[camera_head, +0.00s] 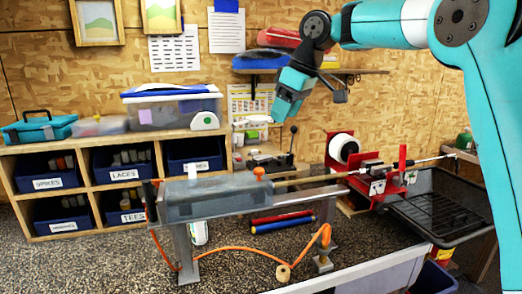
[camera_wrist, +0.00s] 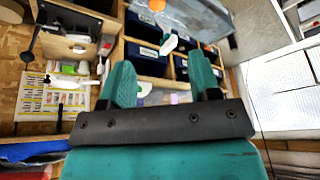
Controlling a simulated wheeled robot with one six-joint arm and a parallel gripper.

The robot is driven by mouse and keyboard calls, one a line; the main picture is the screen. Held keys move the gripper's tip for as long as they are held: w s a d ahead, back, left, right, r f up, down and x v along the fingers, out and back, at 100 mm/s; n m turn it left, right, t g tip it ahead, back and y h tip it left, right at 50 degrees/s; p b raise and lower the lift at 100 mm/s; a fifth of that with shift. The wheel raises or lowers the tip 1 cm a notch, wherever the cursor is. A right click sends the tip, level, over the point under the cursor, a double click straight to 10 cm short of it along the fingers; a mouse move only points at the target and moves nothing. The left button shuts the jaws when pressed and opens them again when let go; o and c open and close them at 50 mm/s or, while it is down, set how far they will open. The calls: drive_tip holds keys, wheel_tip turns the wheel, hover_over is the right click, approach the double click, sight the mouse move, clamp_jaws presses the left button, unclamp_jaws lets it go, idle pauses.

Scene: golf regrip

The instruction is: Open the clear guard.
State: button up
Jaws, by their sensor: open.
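The clear guard (camera_head: 205,197) is a long greyish see-through cover lying down over the narrow metal bench station, left of centre in the head view. An orange knob (camera_head: 259,173) stands at its right end. The guard (camera_wrist: 207,18) also shows at the top of the wrist view, with its blurred orange knob (camera_wrist: 157,5) at the picture's edge. My gripper (camera_head: 281,113) is above and behind the guard, well apart from it. In the wrist view, its teal fingers (camera_wrist: 162,75) are spread with nothing between them.
A golf shaft (camera_head: 320,178) runs right from the guard to a red clamp (camera_head: 378,185). A black wire tray (camera_head: 437,207) stands at the right. An orange hose (camera_head: 245,249) loops below. Shelves with labelled blue bins (camera_head: 122,162) stand behind. Air around my gripper is clear.

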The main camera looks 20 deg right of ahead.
sight(259, 169)
drive_tip(key=x, duration=1.7)
drive_tip(key=shift+w, duration=0.35)
drive_tip(key=shift+d, duration=0.1)
clamp_jaws()
